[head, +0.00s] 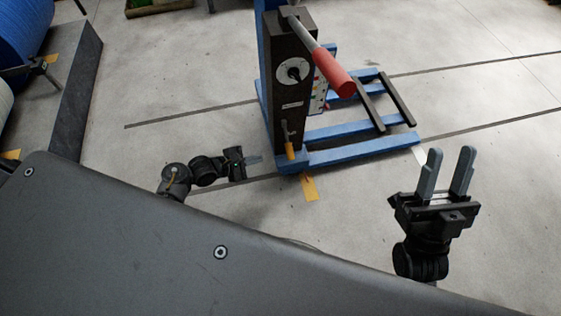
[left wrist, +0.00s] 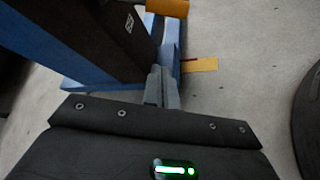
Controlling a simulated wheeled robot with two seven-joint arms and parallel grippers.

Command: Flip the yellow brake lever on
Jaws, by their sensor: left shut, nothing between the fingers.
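The yellow brake lever (head: 290,150) is low on the front of a dark upright post (head: 290,88). Its yellow grip points down in the head view. In the left wrist view the yellow grip (left wrist: 168,7) shows at the top edge, partly cut off. My left gripper (head: 256,159) is just left of the lever, at about the height of its grip, and looks apart from it. Its fingers (left wrist: 161,82) are together and hold nothing. My right gripper (head: 448,165) is open and empty at the right, well away from the post.
A larger lever with a red grip (head: 334,72) sticks out from the top of the post, above a round white dial (head: 293,72). The post stands on a blue frame (head: 350,153) with low floor beams. Yellow tape (head: 309,187) marks the floor. Blue and white rolls stand far left.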

